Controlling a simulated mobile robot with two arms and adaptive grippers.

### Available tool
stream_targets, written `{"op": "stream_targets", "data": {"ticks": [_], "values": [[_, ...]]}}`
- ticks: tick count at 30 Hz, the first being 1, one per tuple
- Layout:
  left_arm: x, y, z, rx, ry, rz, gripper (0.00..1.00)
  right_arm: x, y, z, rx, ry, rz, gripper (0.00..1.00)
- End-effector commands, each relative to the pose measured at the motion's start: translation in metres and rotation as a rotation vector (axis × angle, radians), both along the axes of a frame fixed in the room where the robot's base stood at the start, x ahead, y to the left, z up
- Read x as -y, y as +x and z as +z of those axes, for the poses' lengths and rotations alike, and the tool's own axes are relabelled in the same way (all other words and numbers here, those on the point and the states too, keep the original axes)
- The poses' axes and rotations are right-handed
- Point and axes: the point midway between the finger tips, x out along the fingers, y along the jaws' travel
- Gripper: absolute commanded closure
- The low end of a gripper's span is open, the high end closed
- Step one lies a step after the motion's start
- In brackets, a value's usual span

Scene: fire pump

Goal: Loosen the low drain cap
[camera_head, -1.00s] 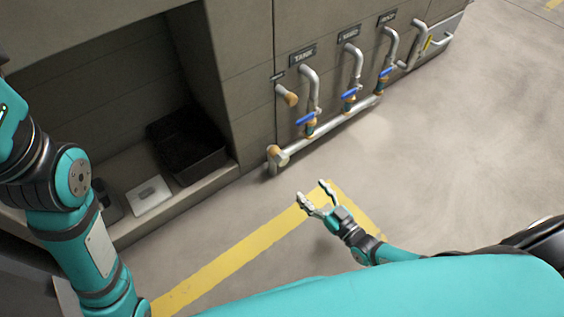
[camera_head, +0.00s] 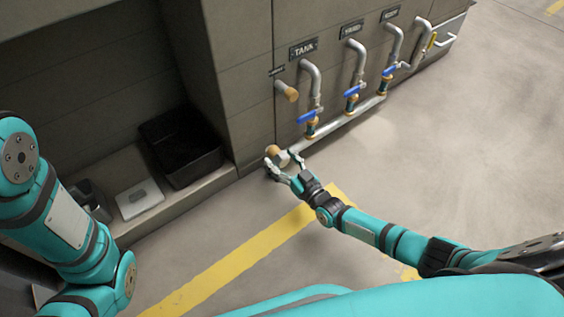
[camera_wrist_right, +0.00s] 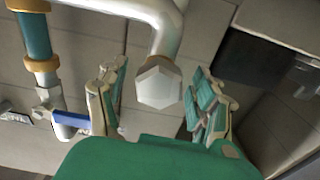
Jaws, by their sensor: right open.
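The drain cap (camera_wrist_right: 158,84) is a pale hexagonal end on a short down-turned pipe, large in the right wrist view. My right gripper (camera_wrist_right: 160,105) is open, with one finger on each side of the cap. Clear gaps show between cap and fingers in that view, so it is not gripped. In the head view my right gripper (camera_head: 284,164) is at the low left end of the pipe, just below a brass-coloured elbow (camera_head: 273,151). There the cap is hidden or too small to make out. My left arm is at the left edge; its gripper is not in view.
Several blue-handled valves (camera_head: 308,116) stand on the low pipe (camera_head: 340,124) along the panel, right of my gripper. A brass-tipped outlet (camera_head: 290,94) sticks out above. A black bin (camera_head: 181,147) stands in the alcove. The floor right of the pipe is clear.

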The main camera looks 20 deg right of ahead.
Motion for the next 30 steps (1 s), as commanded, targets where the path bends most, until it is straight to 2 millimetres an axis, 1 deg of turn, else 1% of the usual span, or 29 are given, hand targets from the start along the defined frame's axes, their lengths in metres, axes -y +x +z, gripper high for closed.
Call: {"op": "stream_targets", "data": {"ticks": [4,5,17,18,24,30], "values": [[0.0,-0.0001,0.0004,0.0,0.0,0.0,0.6,0.0,-0.0001,0.0002,0.0,0.0,0.0,0.33],[0.0,-0.0001,0.0004,0.0,0.0,0.0,0.6,0.0,-0.0001,0.0002,0.0,0.0,0.0,0.36],[0.0002,-0.0004,0.0003,0.001,0.0,-0.001,0.6,0.0,-0.0004,0.0001,0.0,0.0,0.0,0.88],[0.0002,-0.0004,0.0003,0.001,0.0,-0.001,0.6,0.0001,-0.0004,0.0001,0.0,0.0,0.0,0.89],[0.0001,-0.0003,0.0018,0.001,0.0,-0.001,0.6,0.0001,-0.0004,0.0006,0.006,-0.014,-0.001,0.9],[0.0001,-0.0002,0.0075,0.001,0.0,-0.001,0.6,0.0001,-0.0005,0.0013,0.031,-0.086,-0.002,0.9]]}}
